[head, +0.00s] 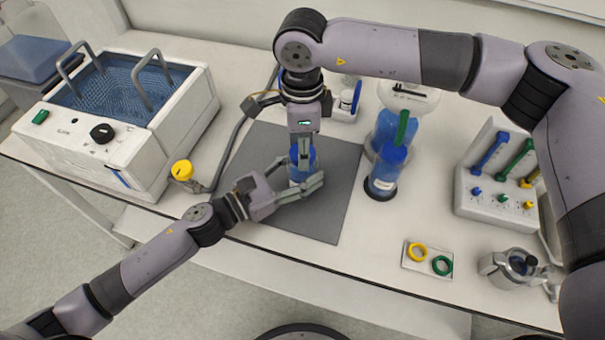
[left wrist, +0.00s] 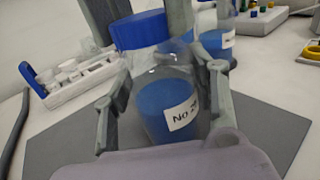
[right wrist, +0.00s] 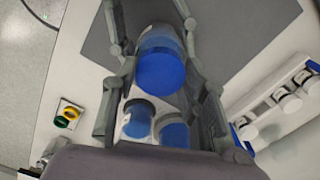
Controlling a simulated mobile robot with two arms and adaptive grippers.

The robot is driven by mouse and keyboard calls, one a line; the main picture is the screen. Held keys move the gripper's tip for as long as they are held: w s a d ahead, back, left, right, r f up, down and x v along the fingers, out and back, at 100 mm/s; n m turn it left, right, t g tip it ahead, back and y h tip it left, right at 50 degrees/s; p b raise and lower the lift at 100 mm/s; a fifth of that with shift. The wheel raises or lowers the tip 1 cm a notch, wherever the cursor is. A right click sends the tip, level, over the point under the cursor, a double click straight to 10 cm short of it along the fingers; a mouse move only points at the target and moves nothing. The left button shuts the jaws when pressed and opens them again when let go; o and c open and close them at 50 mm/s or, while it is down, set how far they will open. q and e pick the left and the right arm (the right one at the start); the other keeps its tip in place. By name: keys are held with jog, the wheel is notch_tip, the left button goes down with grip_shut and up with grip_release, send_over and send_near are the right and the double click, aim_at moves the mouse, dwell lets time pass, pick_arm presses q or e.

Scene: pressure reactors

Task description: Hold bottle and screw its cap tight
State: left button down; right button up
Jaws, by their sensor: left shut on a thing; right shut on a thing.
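A clear bottle (head: 296,176) with blue liquid stands upright on the grey mat (head: 328,222); its label shows in the left wrist view (left wrist: 168,108). My left gripper (head: 302,178) is shut around the bottle's body from the front left, one finger on each side. The blue cap (left wrist: 139,30) is at the bottle's mouth. My right gripper (head: 303,150) points down from above and is shut on the cap, which shows between its fingers in the right wrist view (right wrist: 161,72). How far the cap is threaded cannot be seen.
A water bath (head: 125,115) stands at the left. Another blue-capped bottle (head: 386,172) and a blue-filled vessel (head: 395,125) are close right of the mat. A rack (head: 490,205), a plate with rings (head: 428,260) and a metal vessel (head: 508,268) lie farther right. The mat's front is clear.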

jog(key=o, duration=1.4)
jog(key=shift+c, duration=0.2)
notch_tip(320, 180, up, 12)
pick_arm(q)
jog(key=c, duration=0.6)
grip_release()
